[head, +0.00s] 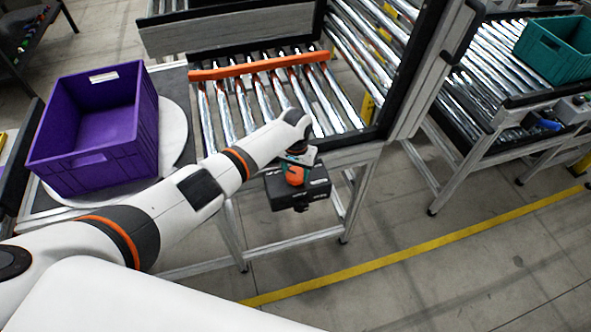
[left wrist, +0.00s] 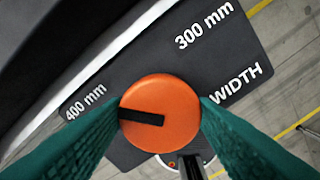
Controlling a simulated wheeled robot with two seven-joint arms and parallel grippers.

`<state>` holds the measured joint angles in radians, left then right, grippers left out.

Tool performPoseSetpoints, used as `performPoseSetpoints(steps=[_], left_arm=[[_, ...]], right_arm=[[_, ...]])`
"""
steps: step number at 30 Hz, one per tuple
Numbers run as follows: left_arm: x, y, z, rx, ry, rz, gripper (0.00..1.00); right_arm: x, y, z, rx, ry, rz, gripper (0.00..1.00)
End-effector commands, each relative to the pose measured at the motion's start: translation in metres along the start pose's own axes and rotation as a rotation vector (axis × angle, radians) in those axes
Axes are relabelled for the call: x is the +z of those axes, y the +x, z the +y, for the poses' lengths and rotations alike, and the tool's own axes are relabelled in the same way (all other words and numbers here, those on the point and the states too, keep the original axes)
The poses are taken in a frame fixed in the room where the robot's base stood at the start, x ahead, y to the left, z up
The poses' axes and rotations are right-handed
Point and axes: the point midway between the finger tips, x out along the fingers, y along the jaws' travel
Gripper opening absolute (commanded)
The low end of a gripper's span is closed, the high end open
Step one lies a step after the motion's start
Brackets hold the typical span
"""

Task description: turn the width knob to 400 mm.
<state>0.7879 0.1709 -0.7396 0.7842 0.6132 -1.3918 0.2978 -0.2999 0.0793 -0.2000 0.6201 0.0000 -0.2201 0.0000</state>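The width knob (left wrist: 160,100) is a round orange cap on a dark panel (left wrist: 190,62). Its black pointer bar runs left to the rim, towards the printed "400 mm" (left wrist: 85,103). The "300 mm" label (left wrist: 204,25) is at the upper right and "WIDTH" (left wrist: 241,83) is at the right. My left gripper (left wrist: 160,108) has its teal fingers on opposite sides of the knob, and both appear to touch it. In the head view the left gripper (head: 297,160) is at the dark control box (head: 312,188) on the conveyor's front. My right gripper is not in view.
A purple crate (head: 95,135) stands on a round white plate at the left. An orange bar (head: 258,66) lies across the conveyor rollers (head: 240,108). A teal crate (head: 556,50) sits on another conveyor at the right. The floor in front, with its yellow line (head: 400,258), is clear.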

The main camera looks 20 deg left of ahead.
Motion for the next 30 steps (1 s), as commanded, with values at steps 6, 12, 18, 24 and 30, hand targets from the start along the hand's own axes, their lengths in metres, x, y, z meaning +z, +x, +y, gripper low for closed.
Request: performPoseSetpoints(steps=[6, 12, 18, 24, 30], left_arm=[[0.001, -0.001, 0.0, -0.001, -0.002, -0.003, 0.73], [0.001, -0.001, 0.0, -0.001, -0.001, -0.002, 0.73], [0.001, -0.018, 0.001, -0.002, 0.0, -0.005, 0.73], [0.002, -0.059, 0.001, -0.001, -0.001, -0.008, 0.73], [0.001, -0.097, 0.0, -0.001, -0.001, -0.007, 0.73]], right_arm=[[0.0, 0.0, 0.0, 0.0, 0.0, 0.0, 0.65], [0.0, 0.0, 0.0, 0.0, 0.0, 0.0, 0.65], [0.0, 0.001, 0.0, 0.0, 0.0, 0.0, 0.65], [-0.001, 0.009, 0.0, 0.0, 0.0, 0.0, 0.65], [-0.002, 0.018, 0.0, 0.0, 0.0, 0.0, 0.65]])
